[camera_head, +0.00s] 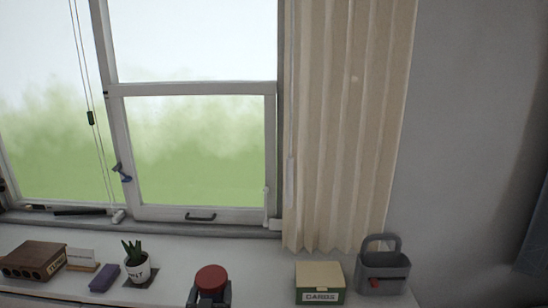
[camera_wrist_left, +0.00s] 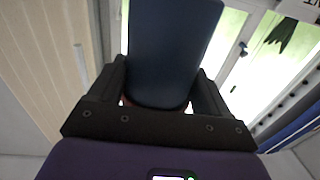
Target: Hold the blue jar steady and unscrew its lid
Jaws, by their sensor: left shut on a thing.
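The blue jar (camera_wrist_left: 172,50) fills the upper middle of the left wrist view, between the two dark fingers of my left gripper (camera_wrist_left: 160,92). The gripper is shut on the jar. A thin reddish edge shows at the jar's near end there. In the head view a round red lid (camera_head: 211,277) shows at the bottom edge, with the dark fingers of my left gripper (camera_head: 209,298) just below it. The jar's blue body is not visible in the head view. My right gripper is not in view.
A white sill (camera_head: 180,250) runs below the window. On it stand a brown box (camera_head: 33,260), a purple block (camera_head: 104,278), a potted plant (camera_head: 137,265), a green-and-tan card box (camera_head: 320,284) and a grey caddy (camera_head: 383,274). A beige curtain (camera_head: 345,130) hangs behind.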

